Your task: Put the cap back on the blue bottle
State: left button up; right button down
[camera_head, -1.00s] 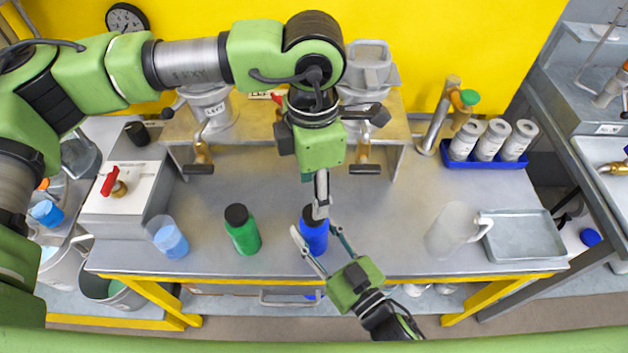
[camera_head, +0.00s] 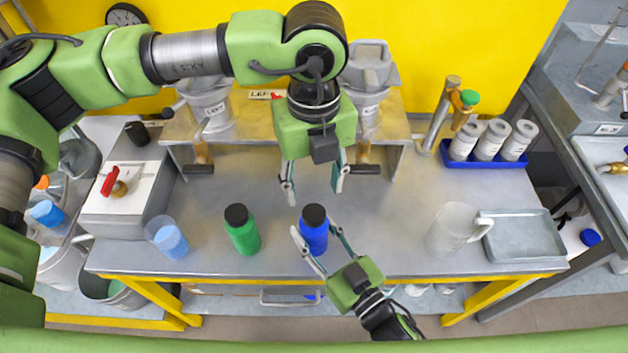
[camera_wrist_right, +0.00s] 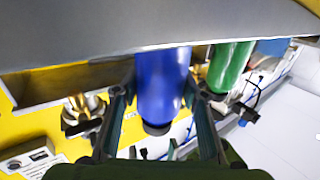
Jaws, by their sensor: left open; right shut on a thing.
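The blue bottle (camera_head: 315,238) stands upright at the front of the metal table, with a black cap (camera_head: 314,215) on its top. My right gripper (camera_head: 314,229) is shut on the blue bottle from the front, one finger on each side. In the right wrist view the blue bottle (camera_wrist_right: 162,80) sits between the fingers, its dark capped end (camera_wrist_right: 157,128) toward the bottom of the picture. My left gripper (camera_head: 314,190) is open and empty, above and behind the cap, fingers pointing down. The cap's seating on the neck is too small to judge.
A green bottle (camera_head: 242,233) with a black cap and a beaker of blue liquid (camera_head: 170,240) stand to the left. A clear jug (camera_head: 452,230) and a grey tray (camera_head: 525,241) are to the right.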

aim_at(314, 213)
pick_arm(q)
jog(key=shift+n, duration=0.5)
jog(key=shift+f, duration=4)
jog(key=c, duration=1.2)
jog(key=shift+o, duration=0.2)
